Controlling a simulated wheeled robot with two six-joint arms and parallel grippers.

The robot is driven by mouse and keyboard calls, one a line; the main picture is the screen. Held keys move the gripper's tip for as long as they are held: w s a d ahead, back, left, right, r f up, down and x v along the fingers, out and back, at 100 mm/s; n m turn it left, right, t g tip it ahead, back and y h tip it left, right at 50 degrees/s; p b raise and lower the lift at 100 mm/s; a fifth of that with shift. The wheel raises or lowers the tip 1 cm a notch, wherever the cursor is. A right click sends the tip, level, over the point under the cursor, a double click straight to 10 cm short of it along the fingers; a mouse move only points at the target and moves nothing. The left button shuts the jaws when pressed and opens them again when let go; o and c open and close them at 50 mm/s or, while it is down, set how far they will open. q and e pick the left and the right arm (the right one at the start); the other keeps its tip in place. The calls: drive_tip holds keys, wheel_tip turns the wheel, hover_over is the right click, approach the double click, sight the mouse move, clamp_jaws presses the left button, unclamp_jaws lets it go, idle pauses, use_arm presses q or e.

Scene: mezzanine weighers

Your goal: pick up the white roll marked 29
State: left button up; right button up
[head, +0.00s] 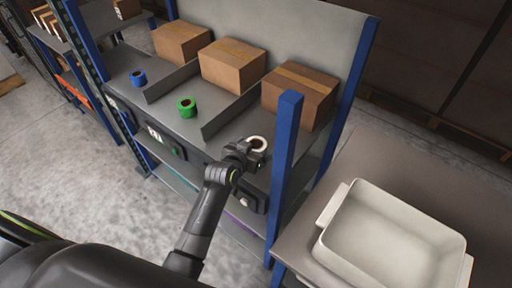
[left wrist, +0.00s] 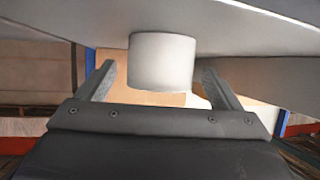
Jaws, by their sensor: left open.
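The white roll (head: 258,142) sits on the grey shelf (head: 222,139) near its front edge, in the right-hand bay. No number on it is readable. My left gripper (head: 246,151) is at the roll's near side and partly hides it in the head view. In the left wrist view the white roll (left wrist: 162,62) shows between the two open fingers, with a gap on each side. I cannot tell how far the fingertips reach past it. My right gripper is in neither view.
A green roll (head: 186,107) and a blue roll (head: 138,78) sit in the bays to the left, split by low dividers. Cardboard boxes (head: 232,64) stand behind. A blue post (head: 284,150) rises close right of my gripper. A white tray (head: 390,240) lies on the right-hand table.

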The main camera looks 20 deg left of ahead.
use_arm(q)
drive_tip(key=shift+x, duration=0.9)
drive_tip(key=shift+c, duration=0.5)
drive_tip(key=c, duration=1.1)
drive_tip(key=shift+o, duration=0.2)
